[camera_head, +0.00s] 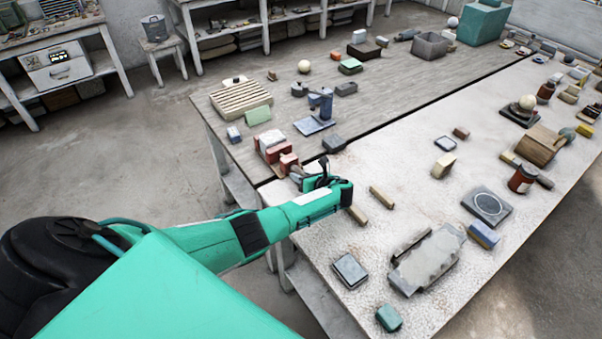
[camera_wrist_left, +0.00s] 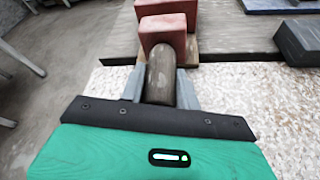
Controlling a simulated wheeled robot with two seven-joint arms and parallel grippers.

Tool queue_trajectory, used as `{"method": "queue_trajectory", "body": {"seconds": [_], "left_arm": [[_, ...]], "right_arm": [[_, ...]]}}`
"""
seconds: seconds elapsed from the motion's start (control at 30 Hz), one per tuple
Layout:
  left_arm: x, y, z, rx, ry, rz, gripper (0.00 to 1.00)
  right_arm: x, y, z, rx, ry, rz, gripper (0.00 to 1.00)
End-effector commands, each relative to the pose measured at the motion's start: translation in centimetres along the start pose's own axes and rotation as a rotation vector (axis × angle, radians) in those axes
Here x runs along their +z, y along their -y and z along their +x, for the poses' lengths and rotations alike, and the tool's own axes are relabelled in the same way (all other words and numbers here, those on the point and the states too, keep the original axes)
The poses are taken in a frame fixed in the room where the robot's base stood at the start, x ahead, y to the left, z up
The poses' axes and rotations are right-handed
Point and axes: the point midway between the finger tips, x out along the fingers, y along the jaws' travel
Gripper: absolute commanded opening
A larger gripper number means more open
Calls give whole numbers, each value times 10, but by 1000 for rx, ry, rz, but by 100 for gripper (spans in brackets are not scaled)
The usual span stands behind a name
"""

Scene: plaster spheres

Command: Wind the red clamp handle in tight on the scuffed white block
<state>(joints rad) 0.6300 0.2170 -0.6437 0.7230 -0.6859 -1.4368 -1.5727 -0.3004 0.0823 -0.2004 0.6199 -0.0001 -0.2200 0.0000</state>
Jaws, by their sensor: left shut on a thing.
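The red clamp (camera_head: 288,161) stands at the near left edge of the wooden bench top. A whitish block (camera_head: 270,138) shows at its far red part. In the left wrist view, a red clamp jaw (camera_wrist_left: 163,32) stands in front of another red part (camera_wrist_left: 165,7); no white block can be made out there. A grey-brown round handle (camera_wrist_left: 161,78) points from the near jaw toward me. My left gripper (camera_head: 301,173) is shut on this handle, with one grey finger on each side in the left wrist view (camera_wrist_left: 161,84). The handle's contact with the jaw is unclear.
A blue stand (camera_head: 320,105) and a dark block (camera_head: 333,144) lie just beyond my left gripper. A tan bar (camera_head: 382,197) lies to its right on the pale speckled bench. A slatted wooden tray (camera_head: 241,98) sits farther back.

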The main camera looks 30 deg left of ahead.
Motion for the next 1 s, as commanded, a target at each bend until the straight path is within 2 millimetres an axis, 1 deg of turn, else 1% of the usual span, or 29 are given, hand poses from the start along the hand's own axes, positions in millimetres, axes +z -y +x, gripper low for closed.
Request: {"method": "queue_trajectory", "body": {"seconds": [0.2, 0.5, 0.7, 1.0], "left_arm": [[-1, 1, 0, 69, 2, 171, 9], [-1, 2, 0, 135, 4, 337, 9], [-1, 1, 0, 158, 6, 394, 9], [-1, 1, 0, 166, 6, 414, 9]], "right_arm": [[-1, 3, 0, -3, -1, 2, 36], [-1, 5, 4, -5, -1, 3, 36], [-1, 5, 6, -5, -1, 3, 36], [0, 2, 6, -2, -1, 2, 36]]}}
